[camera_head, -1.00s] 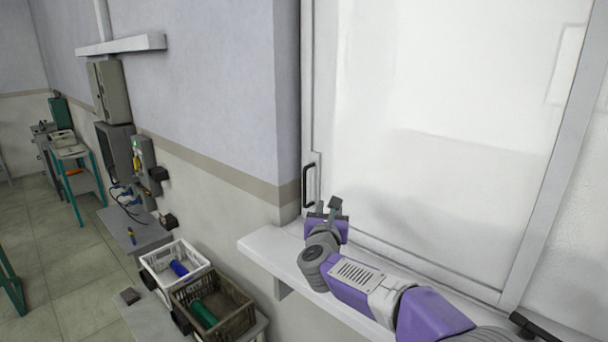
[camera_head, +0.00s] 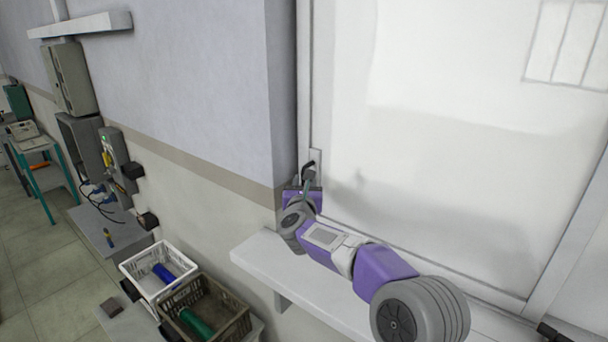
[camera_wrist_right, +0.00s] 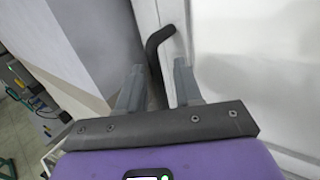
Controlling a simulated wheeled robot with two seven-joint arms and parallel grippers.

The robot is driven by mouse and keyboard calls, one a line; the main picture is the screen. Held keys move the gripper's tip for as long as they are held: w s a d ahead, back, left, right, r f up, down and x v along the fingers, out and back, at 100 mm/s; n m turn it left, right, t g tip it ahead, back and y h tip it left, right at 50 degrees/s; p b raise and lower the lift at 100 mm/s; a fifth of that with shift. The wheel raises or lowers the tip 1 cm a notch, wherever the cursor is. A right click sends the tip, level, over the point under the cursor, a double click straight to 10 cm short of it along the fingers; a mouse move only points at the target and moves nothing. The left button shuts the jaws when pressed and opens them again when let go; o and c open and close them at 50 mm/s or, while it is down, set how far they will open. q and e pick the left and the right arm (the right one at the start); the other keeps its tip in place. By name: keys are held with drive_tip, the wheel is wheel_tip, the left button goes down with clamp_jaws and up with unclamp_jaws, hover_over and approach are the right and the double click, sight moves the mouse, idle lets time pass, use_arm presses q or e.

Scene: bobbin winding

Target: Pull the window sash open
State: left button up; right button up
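The window sash (camera_head: 450,120) is a tall pale pane in a white frame, filling the right of the head view. It also shows in the right wrist view (camera_wrist_right: 255,60). Its black bar handle (camera_head: 309,172) is on the left stile, mostly hidden by my gripper. In the right wrist view the handle (camera_wrist_right: 154,52) runs down between my fingers. My right gripper (camera_head: 306,188) is at the handle. Its fingers (camera_wrist_right: 158,88) are apart on either side of the handle, with small gaps visible. My left gripper is not in view.
A white sill (camera_head: 262,250) juts out below the window, under my right arm. A wall corner (camera_head: 272,120) stands just left of the frame. A white crate (camera_head: 135,268) and a brown crate (camera_head: 240,325) with spools sit at lower left.

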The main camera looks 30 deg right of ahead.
drive_tip(key=x, duration=0.3)
drive_tip(key=shift+w+a+f+p, duration=0.15)
drive_tip(key=shift+a+f+p, duration=0.05)
drive_tip(key=shift+a+p, duration=0.1)
drive_tip(key=shift+s, duration=0.25)
drive_tip(key=shift+w, duration=0.15)
clamp_jaws()
